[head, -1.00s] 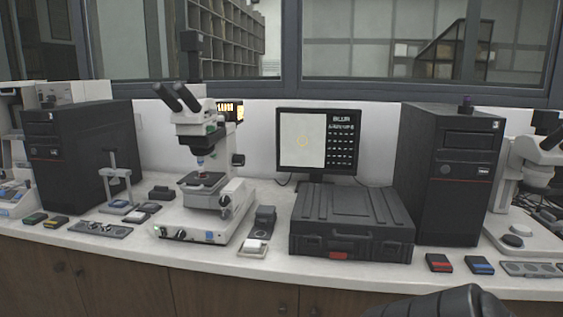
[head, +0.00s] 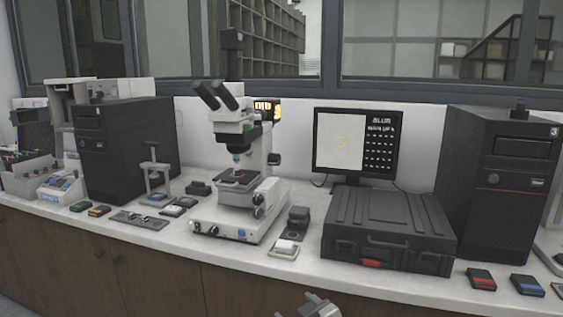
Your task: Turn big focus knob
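A white microscope (head: 240,160) with black eyepieces stands on the white counter (head: 150,237), left of the picture's middle. The focus knob (head: 258,199) shows as a small greyish knob on the right side of its lower body, with another small round part just below it. Which is the big one is hard to tell at this size. A pale grey gripper (head: 312,305), seemingly my right one, shows at the bottom edge, in front of the counter and well short of the knob. It is cut off by the frame, so its opening is unclear. My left gripper is not in view.
A black case (head: 388,228) and a monitor (head: 356,142) showing "BLUR" stand right of the microscope. A small dark block (head: 298,216) and a white-topped piece (head: 285,248) lie close to its right side. Black towers (head: 124,150) (head: 497,180) flank the scene.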

